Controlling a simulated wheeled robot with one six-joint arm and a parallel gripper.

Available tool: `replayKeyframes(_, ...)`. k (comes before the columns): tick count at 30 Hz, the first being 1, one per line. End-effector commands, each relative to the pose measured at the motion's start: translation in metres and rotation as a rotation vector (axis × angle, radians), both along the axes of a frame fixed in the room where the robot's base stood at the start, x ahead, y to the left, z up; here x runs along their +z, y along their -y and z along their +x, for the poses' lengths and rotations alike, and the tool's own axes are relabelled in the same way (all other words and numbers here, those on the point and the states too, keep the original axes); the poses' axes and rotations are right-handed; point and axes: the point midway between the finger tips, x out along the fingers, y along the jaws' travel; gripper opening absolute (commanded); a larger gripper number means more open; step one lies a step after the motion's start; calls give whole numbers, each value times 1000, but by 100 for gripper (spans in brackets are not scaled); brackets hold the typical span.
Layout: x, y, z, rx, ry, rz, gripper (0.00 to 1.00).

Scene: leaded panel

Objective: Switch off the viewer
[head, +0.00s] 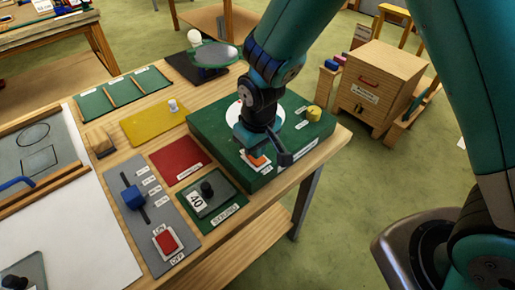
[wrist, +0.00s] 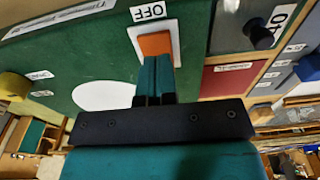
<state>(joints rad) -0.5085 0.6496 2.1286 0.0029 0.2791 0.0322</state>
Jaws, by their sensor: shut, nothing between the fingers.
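A green box (head: 215,130), seemingly the viewer, stands at the table's right end with a white disc and a yellow knob (head: 314,113) on top. Its orange switch (head: 258,160) sits in a white plate near the front edge; in the wrist view the switch (wrist: 155,44) lies beside an OFF label (wrist: 148,12). My gripper (wrist: 156,62) is shut and empty, its fingertips right at the switch's edge. I cannot tell whether they touch it. The arm hides part of the box, and the switch's tilt is unclear.
A grey panel (head: 135,228) to the left holds a blue slider (head: 132,198) and a red switch (head: 166,241) marked ON and OFF. A small dark green panel (head: 220,208) with a black knob lies between.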

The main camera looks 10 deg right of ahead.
Motion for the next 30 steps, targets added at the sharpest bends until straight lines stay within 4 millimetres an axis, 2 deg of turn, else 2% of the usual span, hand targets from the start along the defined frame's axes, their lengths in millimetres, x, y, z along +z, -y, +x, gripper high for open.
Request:
replayKeyframes(1, 22, 2, -2, -1, -1, 0, 0)
replayKeyframes(3, 39, 6, -6, -3, -5, -2, 0)
replayKeyframes(5, 43, 6, -5, -4, 2, 1, 0)
replayKeyframes(13, 103, 6, -11, 1, -1, -1, 0)
replayKeyframes(18, 122, 7, -12, 1, -4, -2, 0)
replayKeyframes(25, 130, 9, -16, 3, -8, 3, 0)
replayKeyframes(28, 145, 16, -30, 11, -14, 42, 0)
replayKeyframes(30, 160, 25, -50, 24, -23, 89, 0)
